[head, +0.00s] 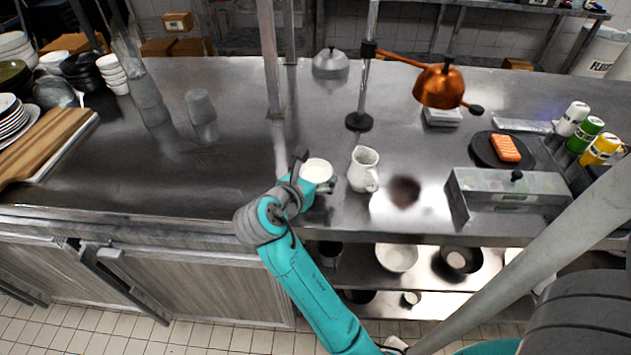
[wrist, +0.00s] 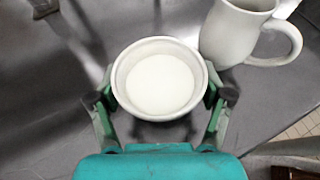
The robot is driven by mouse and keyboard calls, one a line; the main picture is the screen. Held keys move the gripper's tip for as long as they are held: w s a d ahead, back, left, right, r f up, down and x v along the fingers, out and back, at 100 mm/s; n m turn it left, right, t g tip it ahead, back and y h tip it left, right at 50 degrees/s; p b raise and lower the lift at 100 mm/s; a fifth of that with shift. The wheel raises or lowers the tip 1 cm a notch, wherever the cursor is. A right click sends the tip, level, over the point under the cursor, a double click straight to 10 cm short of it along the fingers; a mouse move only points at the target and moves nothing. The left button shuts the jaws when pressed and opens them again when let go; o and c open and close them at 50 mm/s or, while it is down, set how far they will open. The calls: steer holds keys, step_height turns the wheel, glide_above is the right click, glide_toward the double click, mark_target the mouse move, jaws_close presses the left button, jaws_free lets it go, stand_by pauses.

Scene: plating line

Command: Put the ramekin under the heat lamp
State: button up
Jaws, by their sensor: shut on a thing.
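The white round ramekin (head: 316,171) is at the front middle of the steel counter. It also shows in the wrist view (wrist: 160,84), with a white inside. My gripper (wrist: 160,97) is shut on it, with one finger on each side of its wall. I cannot tell whether its base touches the counter. The copper heat lamp (head: 440,86) hangs from a stand (head: 359,121) at the back right of the ramekin. A dark round reflection lies on the counter below and in front of the lamp.
A white jug (head: 363,169) stands just right of the ramekin, close to my gripper; it also shows in the wrist view (wrist: 236,32). A lidded topping box (head: 511,194) and a black plate with an orange block (head: 505,148) are further right. A grey dome (head: 330,63) stands behind.

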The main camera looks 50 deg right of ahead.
steer(key=shift+r, duration=3.1)
steer(key=shift+r, duration=0.1)
